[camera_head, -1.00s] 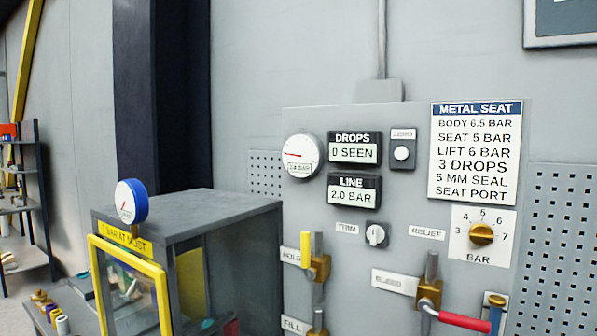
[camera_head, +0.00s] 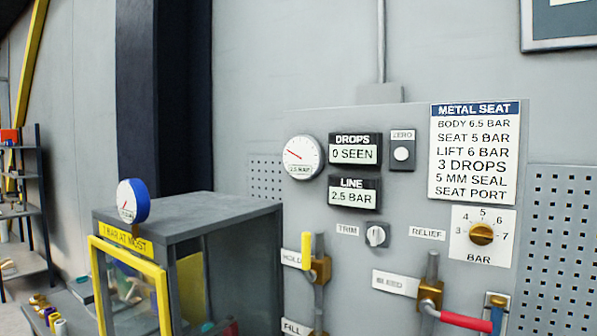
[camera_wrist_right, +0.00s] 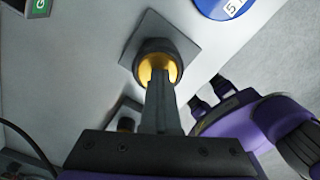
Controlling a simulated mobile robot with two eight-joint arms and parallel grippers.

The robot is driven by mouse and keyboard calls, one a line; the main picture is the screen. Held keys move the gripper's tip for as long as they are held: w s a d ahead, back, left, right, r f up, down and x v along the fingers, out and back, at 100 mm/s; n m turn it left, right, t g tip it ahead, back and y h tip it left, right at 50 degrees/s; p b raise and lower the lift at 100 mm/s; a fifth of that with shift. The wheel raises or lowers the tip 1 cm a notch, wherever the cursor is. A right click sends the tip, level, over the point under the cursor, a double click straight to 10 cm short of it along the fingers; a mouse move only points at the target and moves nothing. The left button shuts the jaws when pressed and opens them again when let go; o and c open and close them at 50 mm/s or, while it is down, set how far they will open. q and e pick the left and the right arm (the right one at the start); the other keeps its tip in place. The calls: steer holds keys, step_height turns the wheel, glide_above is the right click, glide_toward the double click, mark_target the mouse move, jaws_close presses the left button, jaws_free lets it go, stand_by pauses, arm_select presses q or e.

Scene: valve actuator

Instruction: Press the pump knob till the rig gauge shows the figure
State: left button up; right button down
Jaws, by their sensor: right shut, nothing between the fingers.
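In the right wrist view, my right gripper (camera_wrist_right: 160,82) is shut and empty, its fingertips at a round knob with a brass-coloured ring and dark collar (camera_wrist_right: 149,47) on a grey square plate. Contact is hard to tell, as the fingers cover part of the knob. In the head view, a white round gauge (camera_head: 303,155) on the panel carries a small readout that looks like 2.5 bar. The LINE display (camera_head: 352,197) reads 2.5 BAR. A purple part of mine with dark prongs shows at the wrist view's right; I cannot tell if it is my left gripper.
The DROPS display (camera_head: 353,154) reads 0 SEEN. A METAL SEAT sign (camera_head: 474,152) lists seat 5 bar and lift 6 bar. A relief dial (camera_head: 481,234) and several valve handles stand on the panel. A blue-rimmed gauge (camera_head: 127,201) tops a yellow-framed cabinet (camera_head: 190,215) at left.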

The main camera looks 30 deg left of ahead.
steer(key=shift+w+r+p, duration=0.15)
steer(key=shift+r+p, duration=0.5)
steer(key=shift+r, duration=0.2)
arm_select(q)
steer(key=shift+w+r+p, duration=0.3)
steer(key=shift+r+p, duration=0.15)
steer(key=shift+r, duration=0.35)
steer(key=shift+w+r+p, duration=0.25)
steer(key=shift+r+p, duration=0.25)
steer(key=shift+r, duration=0.3)
steer(key=shift+w+r+p, duration=0.3)
steer(key=shift+r+p, duration=0.15)
steer(key=shift+r, duration=0.35)
arm_select(e)
steer(key=shift+a+r, duration=0.1)
steer(key=shift+r, duration=2.25)
arm_select(q)
steer(key=shift+s, duration=0.1)
steer(key=shift+f, duration=0.15)
arm_select(e)
steer(key=shift+f, duration=0.2)
